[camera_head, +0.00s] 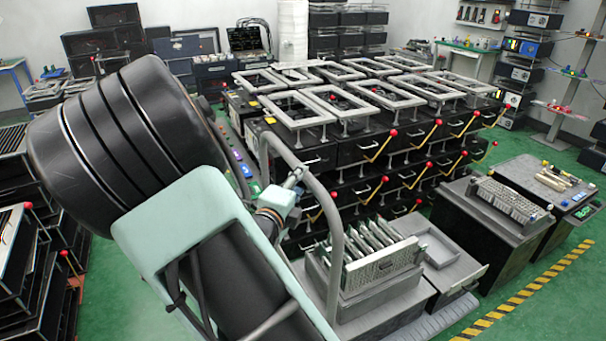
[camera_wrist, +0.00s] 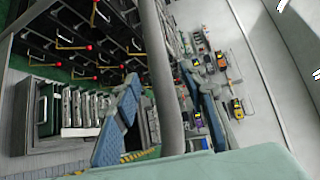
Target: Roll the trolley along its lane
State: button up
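The trolley's grey tubular handle (camera_head: 336,230) rises in front of the black racks in the head view. The trolley's low grey deck (camera_head: 445,318) shows at its lower right. The deck appears to bear a box of upright metal plates (camera_head: 385,262). My gripper (camera_head: 294,180) is at the upper part of the handle. In the wrist view the handle tube (camera_wrist: 163,80) runs between the two blue-padded fingers of my gripper (camera_wrist: 160,78). The fingers are apart, with gaps beside the tube; contact is not clear. My arm hides the trolley's left side and its wheels.
Black racks with red-knobbed levers (camera_head: 380,150) stand close behind the trolley. A dark cabinet (camera_head: 485,225) stands to the right. Yellow-black floor tape (camera_head: 530,287) runs along the lower right, with open green floor beyond it. More black racks (camera_head: 25,250) stand at left.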

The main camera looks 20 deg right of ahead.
jog(key=shift+x, duration=2.45)
jog(key=shift+c, duration=0.7)
grip_shut()
